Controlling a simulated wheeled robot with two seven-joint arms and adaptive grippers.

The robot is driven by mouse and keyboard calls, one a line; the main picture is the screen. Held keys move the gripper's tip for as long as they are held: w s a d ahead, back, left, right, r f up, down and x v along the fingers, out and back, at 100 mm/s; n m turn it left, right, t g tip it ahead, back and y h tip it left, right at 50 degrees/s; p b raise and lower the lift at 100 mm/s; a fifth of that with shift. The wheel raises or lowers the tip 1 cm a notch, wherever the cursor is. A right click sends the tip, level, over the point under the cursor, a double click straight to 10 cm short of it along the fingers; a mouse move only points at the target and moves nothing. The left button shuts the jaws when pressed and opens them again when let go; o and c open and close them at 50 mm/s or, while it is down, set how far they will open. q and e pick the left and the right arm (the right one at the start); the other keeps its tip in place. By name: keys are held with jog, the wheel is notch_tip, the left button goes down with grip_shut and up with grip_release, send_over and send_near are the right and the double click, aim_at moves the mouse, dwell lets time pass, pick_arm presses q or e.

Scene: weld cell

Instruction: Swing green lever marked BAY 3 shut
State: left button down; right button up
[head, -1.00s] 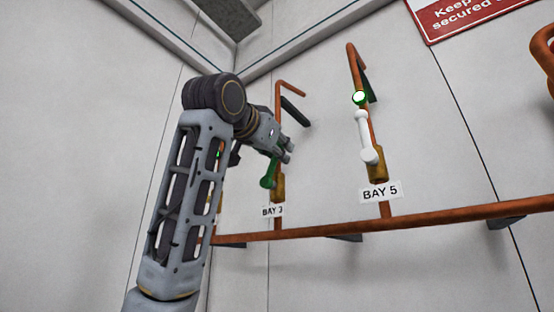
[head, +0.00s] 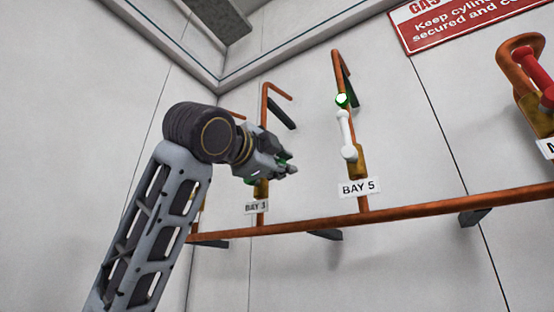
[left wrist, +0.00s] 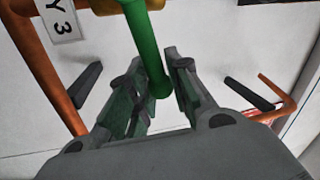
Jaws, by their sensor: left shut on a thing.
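The green BAY 3 lever (left wrist: 146,45) runs from its brass valve down between my left gripper's fingers (left wrist: 160,85) in the left wrist view. In the head view my left gripper (head: 290,164) is shut on the lever and hides most of it, including its angle. The brass valve (head: 261,190) shows just below the gripper, on a copper pipe. The BAY 3 label (head: 256,207) sits under the valve and is partly in the left wrist view (left wrist: 60,18). My right gripper is not in view.
A white lever (head: 346,132) with a BAY 5 label (head: 360,188) stands close to the right of my gripper. A copper pipe (head: 410,211) runs along the wall below. A red lever (head: 545,75) and a red sign (head: 465,22) are farther right.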

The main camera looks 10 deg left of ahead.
pick_arm(q)
jog(key=shift+d+f+m+h, duration=0.1)
jog(key=shift+f+m+h, duration=0.1)
jog(key=shift+f+m, duration=0.45)
jog(key=shift+f+m+h, duration=0.2)
jog(key=shift+f+m, duration=0.05)
jog(key=shift+m, duration=0.7)
jog(key=c, duration=1.4)
grip_release()
jog(key=shift+c, duration=0.2)
jog(key=shift+s, duration=0.1)
jog(key=v, duration=1.2)
